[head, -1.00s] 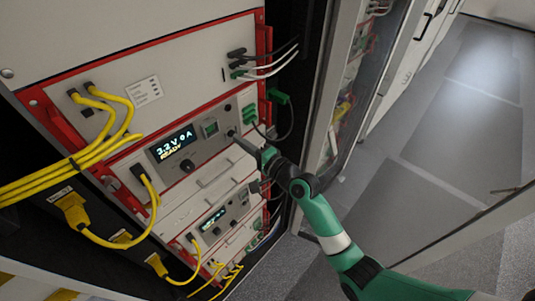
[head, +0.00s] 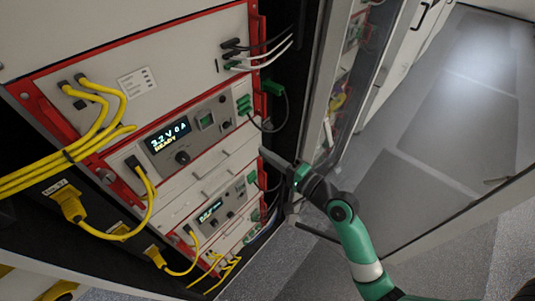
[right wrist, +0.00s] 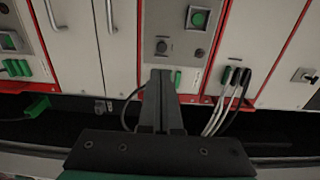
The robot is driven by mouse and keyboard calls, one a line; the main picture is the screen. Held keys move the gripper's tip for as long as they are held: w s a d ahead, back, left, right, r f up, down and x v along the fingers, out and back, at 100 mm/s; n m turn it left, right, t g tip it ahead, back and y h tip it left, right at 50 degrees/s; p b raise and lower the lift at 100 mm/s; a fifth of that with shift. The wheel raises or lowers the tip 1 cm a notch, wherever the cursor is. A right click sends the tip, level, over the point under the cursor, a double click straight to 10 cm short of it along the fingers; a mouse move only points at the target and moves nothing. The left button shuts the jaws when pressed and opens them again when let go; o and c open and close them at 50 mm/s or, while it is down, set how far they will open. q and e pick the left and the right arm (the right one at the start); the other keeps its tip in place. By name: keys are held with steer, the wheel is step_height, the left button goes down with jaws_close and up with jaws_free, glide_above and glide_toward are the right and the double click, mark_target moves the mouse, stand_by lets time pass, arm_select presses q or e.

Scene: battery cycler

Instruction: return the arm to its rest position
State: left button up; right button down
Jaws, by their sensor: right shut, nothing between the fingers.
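My right gripper (head: 265,152) is shut and empty. In the head view it is in front of the rack's right side, apart from the instrument panel. Its fingers also show together in the right wrist view (right wrist: 161,74), pointing towards the front panels. My left gripper is not in view.
Yellow cables (head: 60,172) hang at the rack's left. Black and white cables (head: 265,60) loop out at its upper right. A glass cabinet door (head: 355,80) stands open to the right of the rack. The grey floor (head: 440,130) beyond is clear.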

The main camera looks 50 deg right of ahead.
stand_by(0.4)
steer(key=w+a+r+n+t+y+p, duration=0.1)
steer(key=a+r+n+t+y+p, duration=0.3)
steer(key=r, duration=0.7)
steer(key=w+a+r+n+g, duration=0.1)
steer(key=a+r+n, duration=0.1)
steer(key=a+r, duration=0.6)
steer(key=w+a+r+n+t+y+p, duration=0.2)
steer(key=a+r+n, duration=0.1)
steer(key=r, duration=1)
steer(key=s+r+n+t+h, duration=0.1)
steer(key=s+r+n, duration=0.2)
steer(key=r, duration=0.3)
steer(key=s+r+n+t+h+p, duration=0.1)
steer(key=s+r+n+t, duration=0.1)
steer(key=r, duration=0.4)
steer(key=s+r+n+t, duration=0.1)
steer(key=s+r+n, duration=0.4)
steer(key=r, duration=0.1)
steer(key=shift+a+r+n+h, duration=0.3)
steer(key=shift+h, duration=0.1)
